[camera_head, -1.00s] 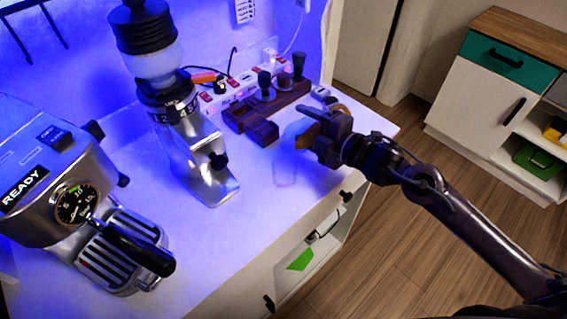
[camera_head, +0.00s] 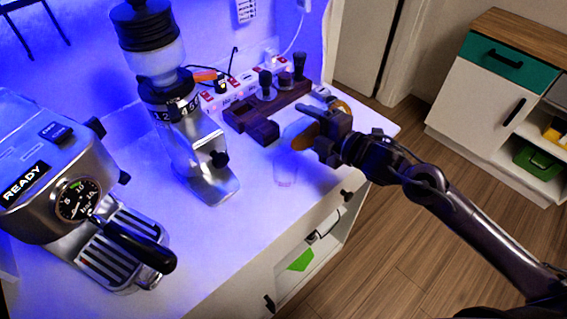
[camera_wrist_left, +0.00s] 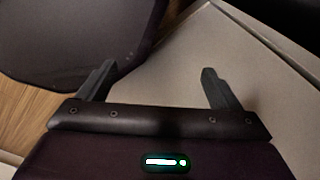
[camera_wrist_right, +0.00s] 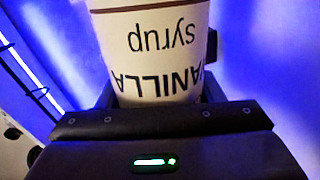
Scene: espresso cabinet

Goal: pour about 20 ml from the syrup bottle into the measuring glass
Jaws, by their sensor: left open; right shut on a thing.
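My right gripper (camera_head: 325,140) is shut on the syrup bottle (camera_head: 302,137), holding it above the counter near its right end. The bottle looks tilted, with its amber part toward the left of the fingers. In the right wrist view the bottle's label (camera_wrist_right: 157,55) reads "VANILLA syrup" upside down. The clear measuring glass (camera_head: 285,174) stands on the counter just below and left of the bottle. It is faint, and its liquid level cannot be read. My left gripper (camera_wrist_left: 158,84) is open and empty in the left wrist view, and is outside the head view.
The grinder (camera_head: 200,150) stands left of the glass, and the espresso machine (camera_head: 60,190) is farther left. A dark wooden holder (camera_head: 262,115) with tools lies behind the glass, before a power strip (camera_head: 225,97). The counter in front of the glass is clear.

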